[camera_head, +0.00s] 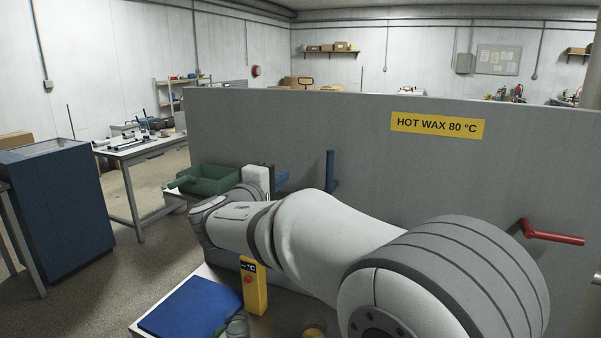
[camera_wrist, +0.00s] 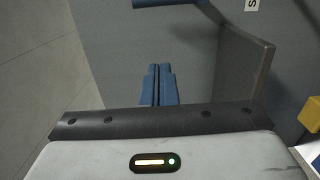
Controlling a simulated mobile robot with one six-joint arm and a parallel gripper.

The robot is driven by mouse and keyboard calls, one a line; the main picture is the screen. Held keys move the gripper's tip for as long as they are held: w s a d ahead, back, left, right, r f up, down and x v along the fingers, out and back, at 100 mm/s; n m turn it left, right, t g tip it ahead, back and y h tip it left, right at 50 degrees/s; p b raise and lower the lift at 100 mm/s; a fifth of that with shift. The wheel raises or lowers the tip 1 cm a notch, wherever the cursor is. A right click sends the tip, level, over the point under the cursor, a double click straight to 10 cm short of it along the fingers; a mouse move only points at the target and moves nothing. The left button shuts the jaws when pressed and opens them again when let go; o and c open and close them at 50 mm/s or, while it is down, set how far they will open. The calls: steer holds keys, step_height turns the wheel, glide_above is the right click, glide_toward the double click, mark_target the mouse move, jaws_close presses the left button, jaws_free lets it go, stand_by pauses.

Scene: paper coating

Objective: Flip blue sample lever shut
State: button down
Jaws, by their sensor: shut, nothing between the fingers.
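The blue lever (camera_head: 330,171) stands upright against the grey panel in the head view. A blue bar (camera_wrist: 166,3), which looks like part of the lever, is cut off by the top edge of the wrist view. My gripper (camera_wrist: 160,70) is shut and empty, its blue fingers together and pointing towards that bar with a gap between. In the head view my gripper's blue fingers (camera_head: 284,179) show left of the lever, apart from it, partly hidden by my arm.
The grey panel (camera_head: 400,170) carries a "HOT WAX 80 °C" sign and a red lever (camera_head: 553,236) at right. A yellow box (camera_head: 253,287) and a blue mat (camera_head: 190,306) are below my arm. A green bin (camera_head: 208,180) stands behind my wrist.

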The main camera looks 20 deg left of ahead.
mark_target(332, 169)
steer(key=w+d+p, duration=0.4)
steer(key=w+d, duration=0.1)
steer(key=w, duration=0.4)
steer(key=shift+w+d, duration=0.2)
steer(key=shift+d, duration=0.15)
